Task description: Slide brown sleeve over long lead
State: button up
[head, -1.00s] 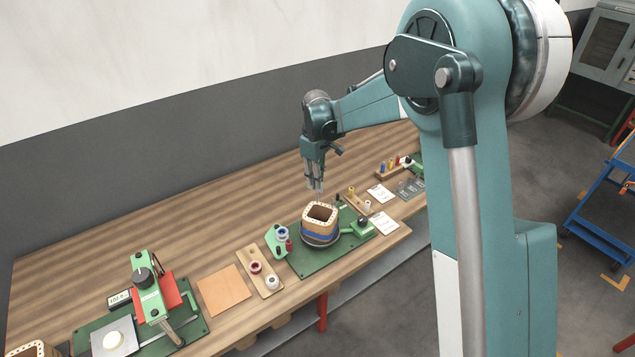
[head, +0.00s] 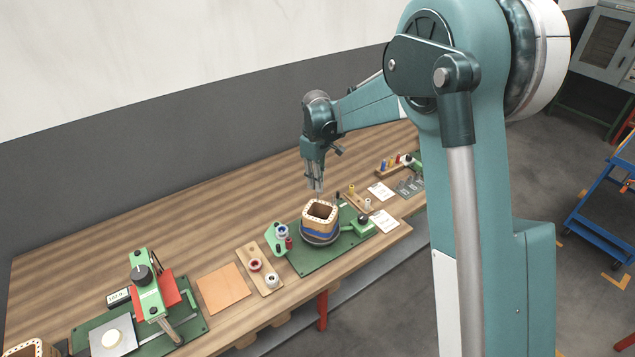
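A square coil (head: 319,225) with a light tan top flange, dotted with holes, and a blue band stands upright on a dark round turntable on a green base plate (head: 300,262). My gripper (head: 316,188) points down above the coil's back edge, apart from the flange. Its fingers look close together, but whether they hold anything is too small to tell. A thin line seems to show just below the fingertips; I cannot tell whether it is a lead or a sleeve. No brown sleeve can be made out for sure.
A green spool stand (head: 277,240) is left of the coil and a green clamp (head: 362,226) right of it. A wooden spool board (head: 260,270), tan sheet (head: 224,289) and green press (head: 146,285) lie further left. Cards and small racks stand right. The back of the table is clear.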

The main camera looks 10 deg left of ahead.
jog(key=shift+f+b, duration=1.5)
jog(key=shift+f, duration=0.7)
dwell(1.2)
jog(key=o, duration=0.7)
jog(key=shift+c, duration=0.2)
jog(key=shift+o, duration=0.3)
jog(key=o, duration=0.3)
jog(key=shift+r, duration=0.1)
jog(key=shift+r+p, duration=1.3)
jog(key=shift+r, duration=2.6)
jog(key=shift+d, duration=0.1)
